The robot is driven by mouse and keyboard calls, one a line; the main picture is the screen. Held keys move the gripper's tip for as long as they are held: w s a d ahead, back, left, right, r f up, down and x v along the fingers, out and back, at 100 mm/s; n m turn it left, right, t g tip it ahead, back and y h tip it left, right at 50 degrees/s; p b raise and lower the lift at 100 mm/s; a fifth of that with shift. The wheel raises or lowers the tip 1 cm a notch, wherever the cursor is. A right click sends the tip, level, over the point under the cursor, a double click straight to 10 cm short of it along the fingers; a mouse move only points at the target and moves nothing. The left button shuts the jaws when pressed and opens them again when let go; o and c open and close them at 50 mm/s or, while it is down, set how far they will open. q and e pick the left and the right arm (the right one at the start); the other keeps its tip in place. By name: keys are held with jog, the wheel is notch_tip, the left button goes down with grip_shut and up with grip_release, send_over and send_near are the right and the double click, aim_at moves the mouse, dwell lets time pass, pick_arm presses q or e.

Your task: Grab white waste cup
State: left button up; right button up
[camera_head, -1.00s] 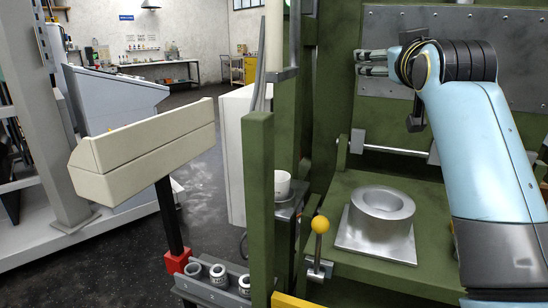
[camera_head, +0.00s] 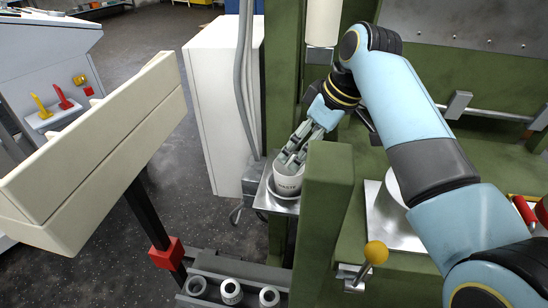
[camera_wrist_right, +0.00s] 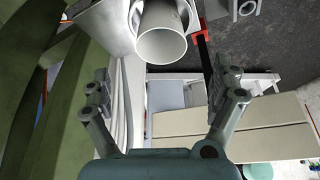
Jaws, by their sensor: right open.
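The white waste cup (camera_head: 289,184) stands upright on a small metal shelf (camera_head: 275,204) beside the green post, with dark lettering on its front. My right gripper (camera_head: 291,156) reaches down to the cup's rim from above right. In the head view its fingers overlap the cup's top, and contact cannot be told. In the right wrist view the cup (camera_wrist_right: 162,42) shows its open mouth, ahead of the fingertips and between their lines. The right gripper (camera_wrist_right: 160,85) is open, its fingers wide apart with nothing between them. My left gripper is out of view.
A green post (camera_head: 322,215) stands close to the cup's right. A white cabinet (camera_head: 222,100) is behind left, and a white pipe (camera_head: 323,22) hangs above. A beige box on a stand (camera_head: 95,150) is at left. A rack (camera_head: 240,270) with several small cups lies below.

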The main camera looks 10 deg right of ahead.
aim_at(289, 173)
jog(key=shift+w+r, duration=0.1)
jog(key=shift+d, duration=0.1)
jog(key=x, duration=1)
jog(key=shift+s+d+f, duration=0.1)
jog(key=shift+s+f, duration=0.25)
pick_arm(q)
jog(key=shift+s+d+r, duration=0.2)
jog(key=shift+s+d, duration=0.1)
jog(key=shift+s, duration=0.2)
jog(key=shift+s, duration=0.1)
pick_arm(e)
jog(key=shift+c, duration=0.4)
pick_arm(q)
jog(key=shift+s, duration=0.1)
pick_arm(e)
jog(key=c, duration=0.8)
jog(key=shift+c, duration=0.2)
